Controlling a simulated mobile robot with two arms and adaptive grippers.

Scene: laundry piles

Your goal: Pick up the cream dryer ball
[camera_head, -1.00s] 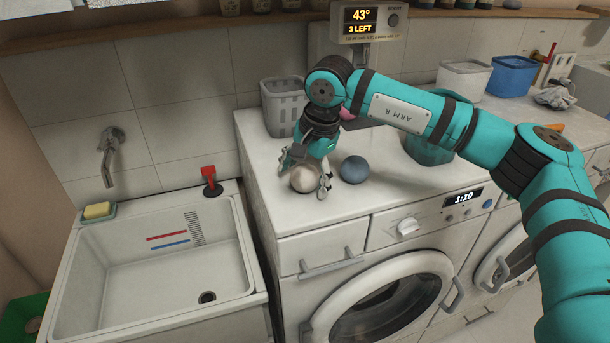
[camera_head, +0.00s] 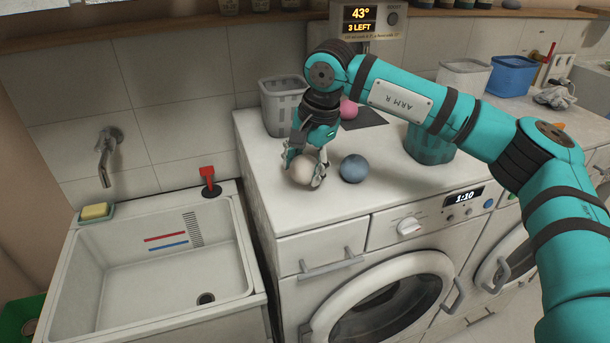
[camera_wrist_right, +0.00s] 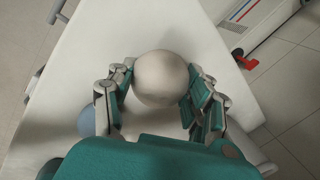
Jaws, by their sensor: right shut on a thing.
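The cream dryer ball (camera_head: 301,170) is at the left end of the white washer top in the head view. My right gripper (camera_head: 304,172) reaches down over it from above, one finger on each side, and is shut on it. In the right wrist view the ball (camera_wrist_right: 161,77) sits between the two fingers of the gripper (camera_wrist_right: 160,88). I cannot tell whether the ball is clear of the surface. My left gripper is not in view.
A blue-grey ball (camera_head: 354,168) lies close to the right of the gripper. A grey basket (camera_head: 284,108), a pink ball (camera_head: 348,109) and a teal basket (camera_head: 430,145) stand behind. A white sink (camera_head: 150,265) lies to the left, past the washer's edge.

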